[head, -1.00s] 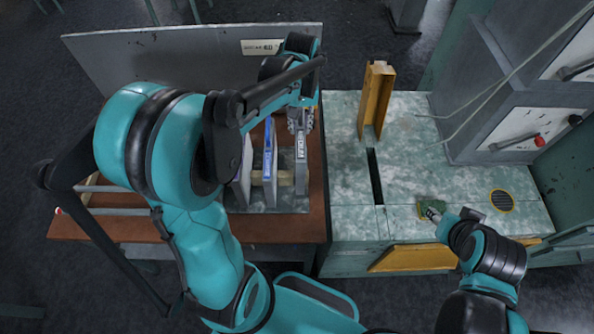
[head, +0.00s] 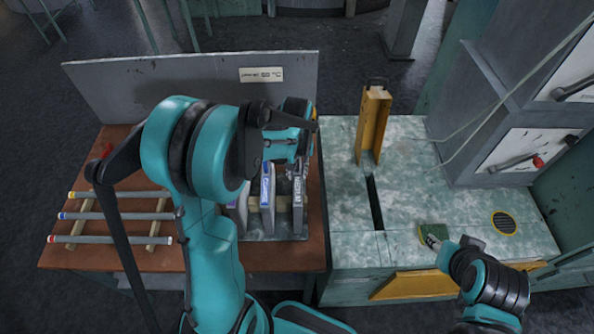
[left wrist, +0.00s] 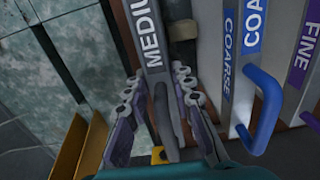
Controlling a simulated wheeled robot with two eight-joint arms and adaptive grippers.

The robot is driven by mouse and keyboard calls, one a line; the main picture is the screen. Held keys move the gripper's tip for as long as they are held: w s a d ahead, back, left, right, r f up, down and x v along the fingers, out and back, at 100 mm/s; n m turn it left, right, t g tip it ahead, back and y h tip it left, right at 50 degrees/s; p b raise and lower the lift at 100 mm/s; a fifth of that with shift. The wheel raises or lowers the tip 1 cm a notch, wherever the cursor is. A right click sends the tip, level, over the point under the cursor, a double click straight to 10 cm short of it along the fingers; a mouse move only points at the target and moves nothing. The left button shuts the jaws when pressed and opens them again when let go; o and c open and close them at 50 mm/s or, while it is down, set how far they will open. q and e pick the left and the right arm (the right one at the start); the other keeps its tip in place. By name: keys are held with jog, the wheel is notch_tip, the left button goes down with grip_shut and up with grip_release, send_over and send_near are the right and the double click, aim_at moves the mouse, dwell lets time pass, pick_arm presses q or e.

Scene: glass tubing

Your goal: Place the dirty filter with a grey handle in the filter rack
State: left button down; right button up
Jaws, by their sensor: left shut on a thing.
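The grey-handled filter marked MEDIUM (head: 299,187) stands at the right end of the filter rack (head: 290,233), beside the other filters. It also shows in the left wrist view (left wrist: 147,38). My left gripper (left wrist: 158,78) is shut on its grey handle, with one finger on each side. In the head view my own arm hides most of this grip. I cannot tell how deep the filter sits or how dirty it is. My right gripper (head: 440,242) is low over the bench at a small green thing (head: 432,232); its fingers are too small to read.
A blue-handled COARSE filter (left wrist: 243,85) and a FINE filter (left wrist: 302,45) stand close beside MEDIUM. A backboard (head: 190,95) rises behind. A yellow channel (head: 374,125) and dark slot (head: 374,203) are on the bench. Several tubes (head: 120,215) lie left.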

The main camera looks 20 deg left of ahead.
pick_arm(q)
jog(key=shift+f, duration=0.1)
jog(key=c, duration=1.3)
grip_release()
